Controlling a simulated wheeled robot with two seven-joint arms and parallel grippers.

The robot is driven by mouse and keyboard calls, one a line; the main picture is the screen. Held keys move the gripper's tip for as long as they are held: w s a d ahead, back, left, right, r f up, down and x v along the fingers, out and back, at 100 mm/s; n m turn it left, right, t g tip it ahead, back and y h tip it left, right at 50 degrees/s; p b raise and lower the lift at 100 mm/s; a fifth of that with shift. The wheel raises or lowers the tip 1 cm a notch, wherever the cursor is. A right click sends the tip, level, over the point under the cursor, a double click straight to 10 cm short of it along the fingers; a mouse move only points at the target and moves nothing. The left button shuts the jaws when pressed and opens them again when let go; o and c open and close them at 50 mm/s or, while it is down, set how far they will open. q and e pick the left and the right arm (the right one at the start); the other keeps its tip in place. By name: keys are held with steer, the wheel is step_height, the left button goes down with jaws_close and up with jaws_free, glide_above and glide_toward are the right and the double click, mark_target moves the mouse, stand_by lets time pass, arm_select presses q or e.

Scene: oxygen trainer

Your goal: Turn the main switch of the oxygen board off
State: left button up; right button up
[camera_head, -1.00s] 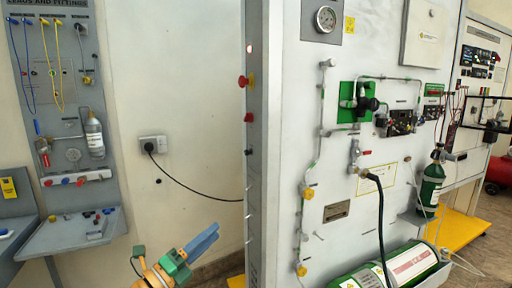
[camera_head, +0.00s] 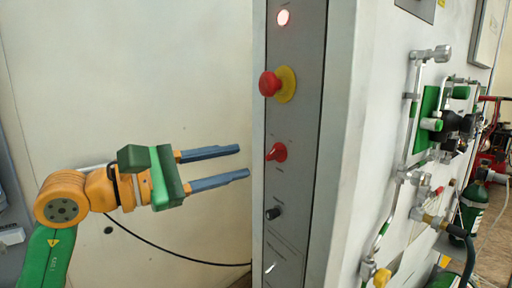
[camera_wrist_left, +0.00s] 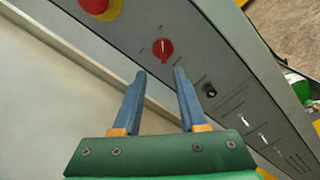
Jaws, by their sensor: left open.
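The main switch is a red rotary knob (camera_head: 277,152) on the narrow grey side panel of the oxygen board (camera_head: 296,190). In the left wrist view the red knob (camera_wrist_left: 162,48) sits just beyond the fingertips, roughly in line with the gap between them. My left gripper (camera_head: 245,161) is open and empty, to the left of the panel, its blue fingers pointing at the knob. The fingers appear apart from the knob. It also shows in the left wrist view (camera_wrist_left: 160,72). My right gripper is not in view.
Above the knob is a red emergency button (camera_head: 270,84) on a yellow collar (camera_head: 287,85), and higher a lit lamp (camera_head: 283,17). Below is a small black knob (camera_head: 273,213). Pipes and valves (camera_head: 432,124) stand out on the front face at right. A black cable (camera_head: 190,258) hangs behind my arm.

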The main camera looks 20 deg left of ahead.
mark_target(269, 156)
arm_select(q)
steer(key=w+d, duration=0.1)
steer(key=w+d+p, duration=0.1)
steer(key=d, duration=0.1)
steer(key=w+d+p, duration=0.1)
steer(key=shift+w+d+r, duration=0.3)
steer(key=shift+d, duration=0.05)
steer(key=shift+w+a+f, duration=0.1)
steer(key=shift+w+f, duration=0.05)
steer(key=shift+w, duration=0.05)
steer(key=shift+a, duration=0.1)
steer(key=shift+c, duration=0.4)
steer(key=shift+s, duration=0.15)
jaws_close()
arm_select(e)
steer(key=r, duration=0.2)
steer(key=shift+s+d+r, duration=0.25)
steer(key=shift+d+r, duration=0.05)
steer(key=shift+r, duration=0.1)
